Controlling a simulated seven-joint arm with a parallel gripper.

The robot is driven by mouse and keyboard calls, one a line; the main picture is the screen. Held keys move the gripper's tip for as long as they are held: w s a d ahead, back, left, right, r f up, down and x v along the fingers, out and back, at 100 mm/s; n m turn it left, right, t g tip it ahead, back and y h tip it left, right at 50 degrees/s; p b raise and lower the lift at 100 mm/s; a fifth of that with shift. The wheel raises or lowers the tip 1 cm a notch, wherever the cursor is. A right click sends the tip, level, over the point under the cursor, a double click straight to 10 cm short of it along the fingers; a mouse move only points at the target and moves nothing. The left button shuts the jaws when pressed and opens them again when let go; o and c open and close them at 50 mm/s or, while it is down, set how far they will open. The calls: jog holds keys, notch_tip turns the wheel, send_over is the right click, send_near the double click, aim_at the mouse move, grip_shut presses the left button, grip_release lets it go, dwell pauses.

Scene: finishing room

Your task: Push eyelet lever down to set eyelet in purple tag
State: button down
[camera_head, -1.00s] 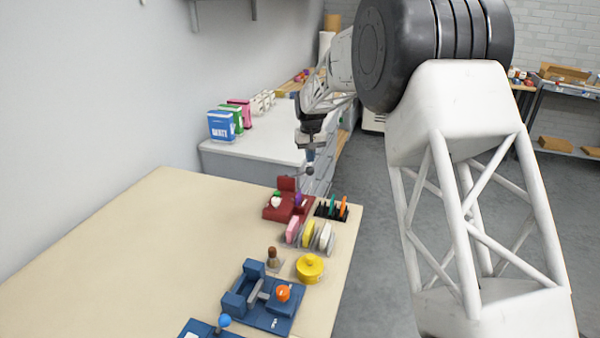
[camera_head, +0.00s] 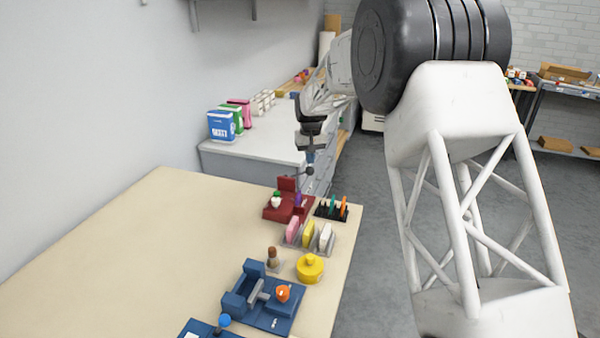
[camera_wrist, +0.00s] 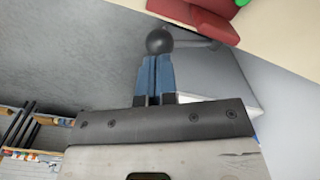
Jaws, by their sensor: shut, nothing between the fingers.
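The dark red eyelet press (camera_head: 282,212) stands near the right edge of the wooden table, with a small purple piece, probably the tag (camera_head: 298,199), at its right side. Its lever ends in a black ball knob (camera_head: 310,171), held up above the press; the knob also shows in the wrist view (camera_wrist: 159,40). My gripper (camera_head: 311,160) is just above the knob in the head view. In the wrist view its blue fingers (camera_wrist: 154,64) are shut with nothing between them, tips at the knob's edge. I cannot tell whether they touch it. The eyelet cannot be made out.
A black rack (camera_head: 330,212) with coloured pieces stands right of the press. In front are pink, yellow and white tags in a holder (camera_head: 318,252), a yellow round container (camera_head: 310,269) and a blue device (camera_head: 262,310). The table's left side is clear.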

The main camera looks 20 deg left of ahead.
aim_at(312, 172)
jog(key=shift+f, duration=0.6)
jog(key=shift+f, duration=0.25)
jog(key=shift+f, duration=0.15)
jog(key=shift+d+f, duration=0.15)
jog(key=shift+f, duration=0.75)
jog(key=shift+d+f, duration=0.15)
jog(key=shift+f, duration=0.7)
jog(key=shift+f, duration=1.4)
jog(key=shift+s+f, duration=0.1)
jog(key=shift+f, duration=0.05)
